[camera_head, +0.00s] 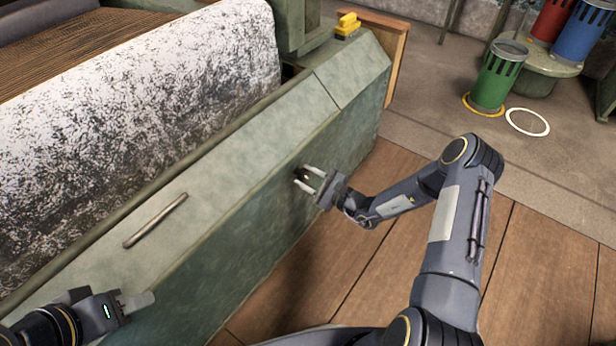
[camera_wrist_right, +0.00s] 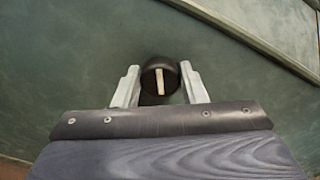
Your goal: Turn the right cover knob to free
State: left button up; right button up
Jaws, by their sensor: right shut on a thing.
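The right cover knob (camera_wrist_right: 160,80) is a dark round knob with a pale line mark, on the front face of the green cover (camera_head: 262,215). In the right wrist view the line stands nearly upright. My right gripper (camera_head: 308,180) has one finger on each side of the knob and is shut on it. In the head view the fingers mostly hide the knob. My left gripper (camera_head: 136,302) is at the bottom left, near the cover's front and apart from the knob. Its fingers are seen end-on, and whether they are open is unclear.
A metal bar handle (camera_head: 155,221) lies on the cover's sloped top. Behind it is a large speckled white roller (camera_head: 150,110). A yellow object (camera_head: 347,24) sits at the far end. Green (camera_head: 497,78), red and blue slotted canisters stand back right. The wooden floor is clear.

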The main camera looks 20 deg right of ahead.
jog(key=n, duration=0.6)
jog(key=shift+f+n, duration=0.15)
jog(key=shift+n, duration=0.15)
jog(key=n+b, duration=0.1)
jog(key=n, duration=0.4)
jog(key=shift+s+a+f+n, duration=0.1)
jog(key=shift+n, duration=0.2)
jog(key=o, duration=1)
jog(key=shift+c, duration=0.2)
jog(key=p+v, duration=0.1)
jog(key=v, duration=0.7)
jog(key=shift+p, duration=0.35)
